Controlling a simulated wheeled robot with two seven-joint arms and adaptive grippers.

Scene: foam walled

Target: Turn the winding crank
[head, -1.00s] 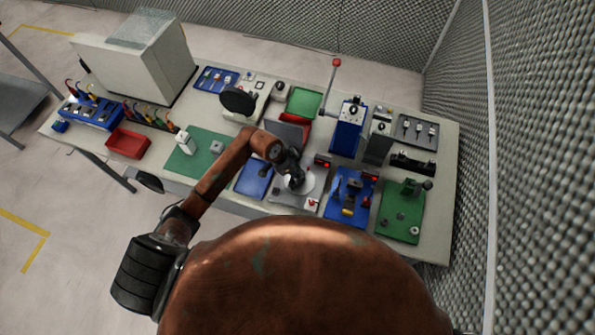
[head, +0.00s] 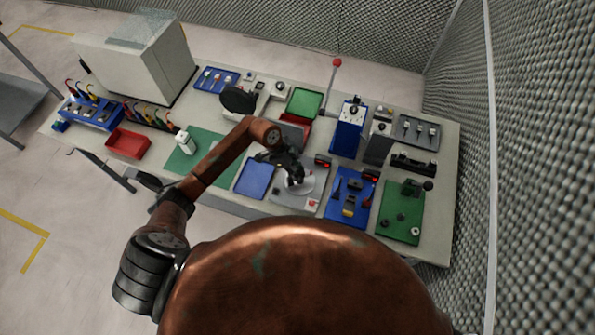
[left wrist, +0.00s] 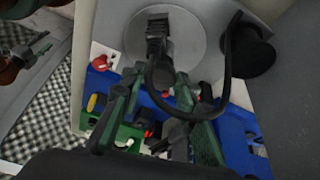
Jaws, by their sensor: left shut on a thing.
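The winding crank has a pale grey round disc (head: 301,187) on a grey base plate (head: 312,190) at the front middle of the bench. In the left wrist view the disc (left wrist: 190,45) fills the top centre, with a dark block-like part (left wrist: 158,38) across it. My left gripper (head: 293,177) is at the disc and covers part of it. My right gripper is not in view.
A blue tray (head: 255,180) lies left of the crank. A blue fixture (head: 349,198) and a green fixture (head: 402,216) stand to its right.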

